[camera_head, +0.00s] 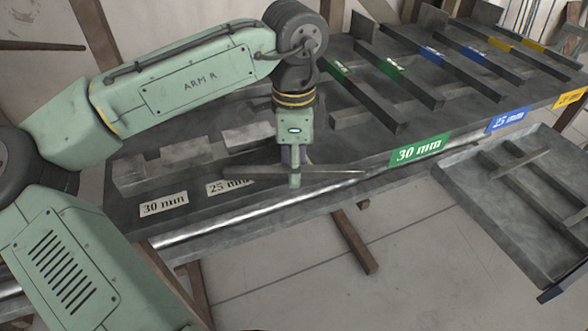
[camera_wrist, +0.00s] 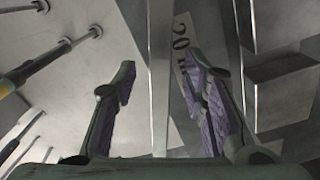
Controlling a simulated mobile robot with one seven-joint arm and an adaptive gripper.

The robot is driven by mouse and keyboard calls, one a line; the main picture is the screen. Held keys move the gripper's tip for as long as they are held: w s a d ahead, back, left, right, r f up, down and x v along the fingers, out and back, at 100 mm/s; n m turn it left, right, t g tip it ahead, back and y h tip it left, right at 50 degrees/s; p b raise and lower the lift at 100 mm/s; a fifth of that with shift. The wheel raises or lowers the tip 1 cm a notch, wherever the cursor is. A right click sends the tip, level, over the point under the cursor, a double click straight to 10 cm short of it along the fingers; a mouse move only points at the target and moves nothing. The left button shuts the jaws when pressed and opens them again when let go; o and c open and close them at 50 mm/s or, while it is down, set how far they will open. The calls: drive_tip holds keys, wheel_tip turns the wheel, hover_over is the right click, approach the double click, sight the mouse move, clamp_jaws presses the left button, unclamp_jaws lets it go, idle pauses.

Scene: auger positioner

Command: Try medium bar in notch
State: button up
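A long grey metal bar (camera_head: 335,172) lies across the space at my fingertips in the head view; its size marking does not show. In the wrist view the bar (camera_wrist: 161,80) runs between my two fingers, with a gap on each side. My gripper (camera_head: 294,170) is open around it, pointing down over the front of the bench; the wrist view shows its parted purple pads (camera_wrist: 160,85). Grey notch blocks (camera_head: 187,152) stand left of my gripper, behind a "30 mm" label (camera_head: 164,204) and a partly covered "25 mm" label (camera_head: 228,187). Whether the bar is supported from below is unclear.
On the right, a rack (camera_head: 350,122) holds several bars with green, blue and yellow markings; its front labels include a green "30 mm" (camera_head: 420,149) and a blue "25 mm" (camera_head: 507,120). A grey tray (camera_head: 470,193) is at the right front. A shiny rail (camera_head: 225,225) runs along the bench front.

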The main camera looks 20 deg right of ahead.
clamp_jaws()
idle(0.8)
